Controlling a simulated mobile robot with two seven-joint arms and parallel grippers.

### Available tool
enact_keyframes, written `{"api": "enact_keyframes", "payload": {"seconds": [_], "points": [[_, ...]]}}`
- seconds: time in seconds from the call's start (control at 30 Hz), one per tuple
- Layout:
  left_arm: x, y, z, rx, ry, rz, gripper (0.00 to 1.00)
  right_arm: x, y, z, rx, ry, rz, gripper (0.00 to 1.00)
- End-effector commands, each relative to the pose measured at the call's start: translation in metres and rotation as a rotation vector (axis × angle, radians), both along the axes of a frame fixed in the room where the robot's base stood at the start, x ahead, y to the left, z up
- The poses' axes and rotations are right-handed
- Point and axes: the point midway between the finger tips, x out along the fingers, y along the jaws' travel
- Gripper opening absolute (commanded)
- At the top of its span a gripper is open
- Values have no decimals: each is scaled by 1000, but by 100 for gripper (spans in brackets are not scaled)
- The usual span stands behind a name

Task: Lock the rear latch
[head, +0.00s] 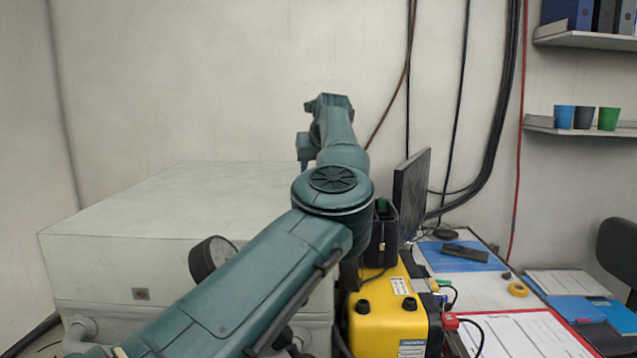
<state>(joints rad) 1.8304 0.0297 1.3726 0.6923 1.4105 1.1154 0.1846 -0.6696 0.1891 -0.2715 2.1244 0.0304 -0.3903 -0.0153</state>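The rear latch cannot be made out in the head view. A large pale grey-white cabinet (130,220) stands at the left, with a round dial gauge (212,258) at its front. My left arm comes in from the lower left and crosses in front of the cabinet's right part. It reaches up and away past the cabinet's right side, hiding much of that side and whatever lies behind it. No fingers of my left gripper show; its far end is hidden behind the arm. My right arm and gripper are not in the picture.
Right of the arm stand a yellow case (385,318), a black box (384,240) and a dark monitor (411,192). A white desk (480,285) holds papers, blue folders and an orange tape roll (518,289). Cables hang down the rear wall. Shelves are at upper right.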

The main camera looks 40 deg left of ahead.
Motion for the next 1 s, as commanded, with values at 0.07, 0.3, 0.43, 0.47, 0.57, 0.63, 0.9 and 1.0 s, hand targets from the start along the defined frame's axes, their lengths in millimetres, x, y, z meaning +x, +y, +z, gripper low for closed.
{"api": "enact_keyframes", "payload": {"seconds": [0.07,0.3,0.43,0.47,0.57,0.63,0.9,1.0], "points": [[-1,1,-5,-2,-6,-49,24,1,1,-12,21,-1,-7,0],[-2,2,-2,0,-2,-176,24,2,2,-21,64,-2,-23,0],[-3,3,0,1,-2,-216,24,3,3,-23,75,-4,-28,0],[-3,3,0,1,-1,-223,24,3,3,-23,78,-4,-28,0],[-3,3,0,1,1,-237,24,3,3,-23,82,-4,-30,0],[-3,3,0,1,1,-242,24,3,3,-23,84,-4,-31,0],[-3,3,1,2,2,-243,24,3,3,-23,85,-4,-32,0],[-3,3,1,2,2,-243,50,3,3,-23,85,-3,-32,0]]}}
